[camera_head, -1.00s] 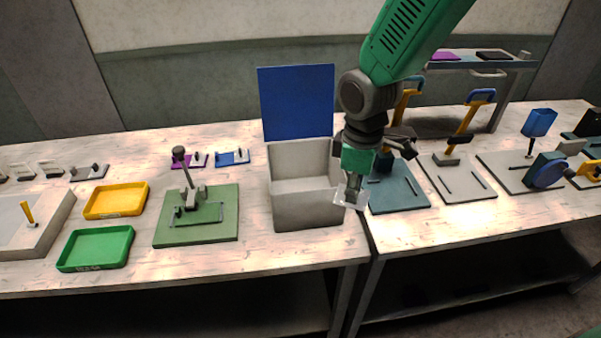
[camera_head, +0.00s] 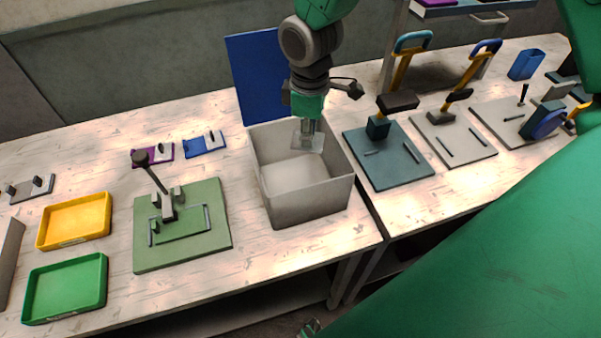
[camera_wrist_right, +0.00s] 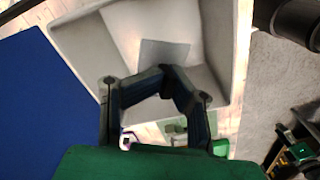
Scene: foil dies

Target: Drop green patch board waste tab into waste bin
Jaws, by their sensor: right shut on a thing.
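The waste bin (camera_head: 310,206) is an open pale grey box with a blue panel (camera_head: 262,78) standing at its back. My right gripper (camera_head: 308,122) points down over the bin's opening, shut on a thin, pale, see-through square, the waste tab (camera_head: 308,144). In the right wrist view the fingers (camera_wrist_right: 165,72) meet at the tab (camera_wrist_right: 165,52), with the bin (camera_wrist_right: 85,45) around and below it. The tab looks grey, not green. The green patch board (camera_head: 215,233) lies left of the bin with a lever clamp on it.
A yellow tray (camera_head: 75,220) and a green tray (camera_head: 66,288) lie at the left. Small purple (camera_head: 152,155) and blue (camera_head: 203,145) plates sit behind the green board. A teal board (camera_head: 390,172) with a tool stands close right of the bin. My green body part covers the lower right.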

